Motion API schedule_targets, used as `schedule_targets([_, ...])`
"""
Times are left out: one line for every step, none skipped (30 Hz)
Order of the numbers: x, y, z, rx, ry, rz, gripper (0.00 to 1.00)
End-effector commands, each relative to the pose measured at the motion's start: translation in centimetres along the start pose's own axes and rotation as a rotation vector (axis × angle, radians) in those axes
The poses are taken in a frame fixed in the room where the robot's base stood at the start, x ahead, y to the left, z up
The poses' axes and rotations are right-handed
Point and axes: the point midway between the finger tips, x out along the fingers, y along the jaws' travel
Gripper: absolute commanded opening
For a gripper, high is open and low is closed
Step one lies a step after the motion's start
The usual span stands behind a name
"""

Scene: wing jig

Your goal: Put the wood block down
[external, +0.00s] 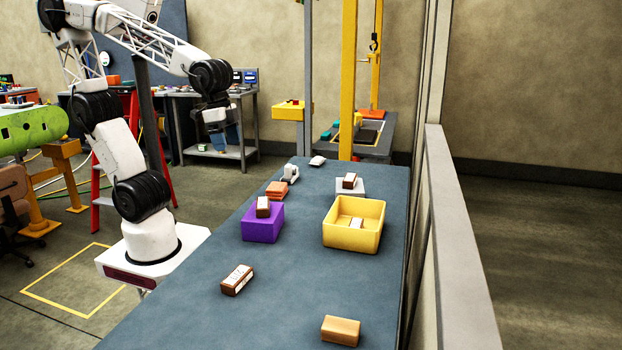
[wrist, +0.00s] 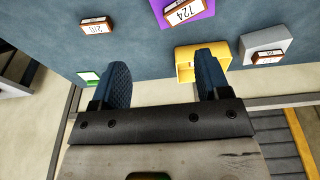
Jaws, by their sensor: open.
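A plain tan wood block (external: 340,330) lies on the near right of the blue-grey table in the external view. A brown block with a white label (external: 237,280) lies on the table's near left. Similar labelled blocks sit on the purple box (external: 262,225), on a light grey block (external: 351,188) and inside the yellow bin (external: 352,240). My gripper (external: 226,138) is raised beyond the table's left edge, away from all of these. In the wrist view its blue fingers (wrist: 163,82) are spread with nothing between them.
Orange-brown blocks (external: 277,190) and a small white object (external: 291,173) stand behind the purple box. The wrist view shows a labelled block (wrist: 97,26) and a yellow object (wrist: 185,65) partly behind the right finger. The table's near middle is clear. A yellow post (external: 348,80) rises at its far end.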

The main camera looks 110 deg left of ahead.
Motion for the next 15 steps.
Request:
schedule_targets([-0.1,-0.5,1.5,-0.002,0.008,-0.001,0.70])
schedule_targets([-0.1,-0.7,2.3,-0.002,0.012,-0.002,0.70])
schedule_targets([-0.1,-1.1,3.4,-0.001,0.017,-0.004,0.70])
schedule_targets([0.0,-1.3,4.2,-0.001,0.020,-0.005,0.70])
schedule_targets([0.1,-1.5,5.0,0.000,0.023,-0.005,0.70])
schedule_targets([0.1,-1.7,5.8,0.001,0.026,-0.006,0.70])
schedule_targets([0.2,-1.9,6.5,0.001,0.028,-0.007,0.70])
schedule_targets([0.3,-2.0,7.1,0.001,0.031,-0.008,0.70])
schedule_targets([0.4,-2.2,7.7,0.002,0.034,-0.009,0.70])
schedule_targets([0.5,-2.3,8.2,0.003,0.036,-0.010,0.70])
schedule_targets([0.5,-2.4,8.6,0.003,0.037,-0.010,0.70])
schedule_targets([0.6,-2.5,9.0,0.004,0.040,-0.011,0.70])
schedule_targets([0.6,-2.5,9.2,0.004,0.040,-0.011,0.70])
schedule_targets([0.7,-2.5,9.4,0.004,0.041,-0.011,0.70])
schedule_targets([0.7,-2.6,9.6,0.004,0.041,-0.012,0.70])
